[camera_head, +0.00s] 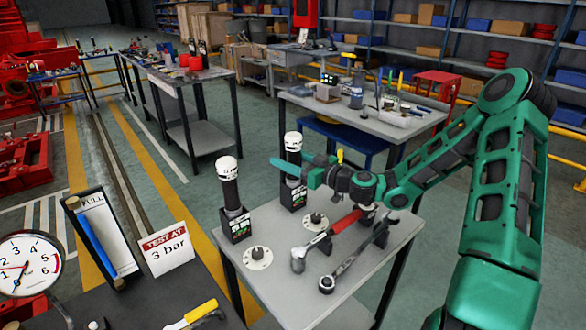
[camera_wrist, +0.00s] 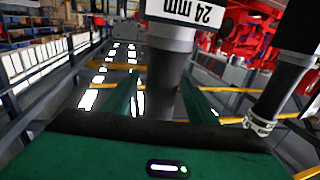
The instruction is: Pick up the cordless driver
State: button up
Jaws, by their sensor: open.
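Two upright cordless drivers, each with a white top, dark grip and black labelled base, stand on the grey table (camera_head: 280,275). The rear cordless driver (camera_head: 293,143) is beside my gripper (camera_head: 290,168); the front driver (camera_head: 229,182) stands nearer and to the left. In the wrist view, a dark grip (camera_wrist: 170,85) shows between the two green fingers of my gripper (camera_wrist: 160,100), below a "24 mm" label. The fingers are apart; I cannot tell whether they touch it. The other driver (camera_wrist: 275,95) shows at the right, its white ring lowest.
A red-handled tool (camera_head: 345,222) and a long dark wrench (camera_head: 355,262) lie on the table, beside two pale discs, one (camera_head: 257,258) at the front. A gauge (camera_head: 28,262) and a "TEST AT 3 bar" sign (camera_head: 165,250) are at left. Another workbench (camera_head: 370,122) stands behind.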

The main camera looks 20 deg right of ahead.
jog(key=shift+x, duration=0.85)
grip_shut()
jog(key=shift+r, duration=0.15)
notch_tip(320, 180, up, 18)
dwell(0.3)
